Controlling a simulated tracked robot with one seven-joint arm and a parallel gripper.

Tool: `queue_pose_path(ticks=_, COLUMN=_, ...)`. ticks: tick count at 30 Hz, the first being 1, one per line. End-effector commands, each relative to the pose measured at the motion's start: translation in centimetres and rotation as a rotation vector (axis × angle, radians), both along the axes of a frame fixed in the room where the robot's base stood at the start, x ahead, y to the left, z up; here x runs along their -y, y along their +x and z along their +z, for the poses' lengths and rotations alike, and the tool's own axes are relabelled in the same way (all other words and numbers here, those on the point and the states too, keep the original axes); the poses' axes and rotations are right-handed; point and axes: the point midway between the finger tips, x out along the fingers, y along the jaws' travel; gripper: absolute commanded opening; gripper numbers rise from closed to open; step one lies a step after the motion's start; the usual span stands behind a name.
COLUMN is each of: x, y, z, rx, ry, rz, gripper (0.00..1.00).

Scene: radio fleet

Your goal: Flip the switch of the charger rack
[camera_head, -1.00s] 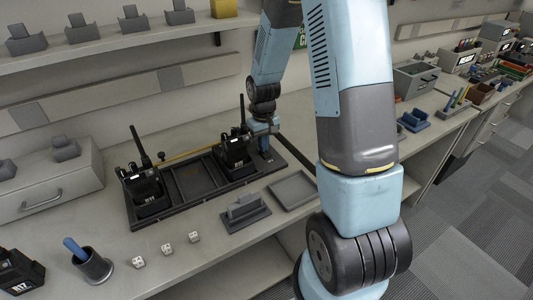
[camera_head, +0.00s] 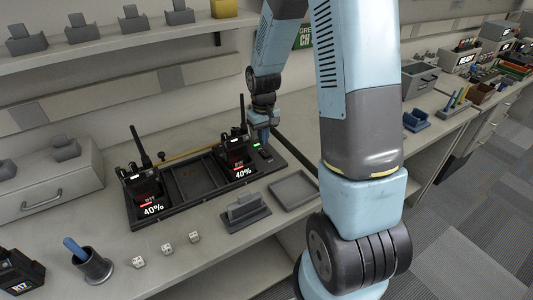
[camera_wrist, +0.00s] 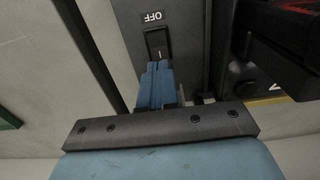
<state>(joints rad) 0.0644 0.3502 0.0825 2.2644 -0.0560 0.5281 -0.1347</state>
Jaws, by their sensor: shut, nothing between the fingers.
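The dark charger rack (camera_head: 194,179) lies on the bench with two black radios (camera_head: 143,181) (camera_head: 235,152) standing in its outer slots. Both radios show lit 40% readouts in the head view. A small green light (camera_head: 257,145) glows at the rack's right end. In the wrist view the black rocker switch (camera_wrist: 156,41) sits on the grey rack panel below an OFF label (camera_wrist: 152,16). My gripper (camera_wrist: 157,68) is shut and empty, its blue fingertips right by the switch; I cannot tell if they touch it. In the head view my gripper (camera_head: 267,135) is over the rack's right end.
A grey stand (camera_head: 246,210) and an empty flat tray (camera_head: 293,190) lie in front of the rack. Several dice (camera_head: 166,249) and a dark cup (camera_head: 92,264) stand at front left. A shelf (camera_head: 130,37) runs above the bench.

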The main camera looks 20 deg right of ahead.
Motion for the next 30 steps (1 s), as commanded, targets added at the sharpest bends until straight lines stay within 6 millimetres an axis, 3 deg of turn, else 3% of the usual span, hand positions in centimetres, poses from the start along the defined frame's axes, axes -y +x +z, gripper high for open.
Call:
queue_pose_path(ticks=16, x=0.0, y=0.0, z=3.4, rx=0.000, ry=0.000, rz=-0.001, gripper=0.00)
queue_pose_path(ticks=30, x=0.0, y=0.0, z=3.8, rx=-0.001, ry=0.000, rz=0.000, gripper=0.00)
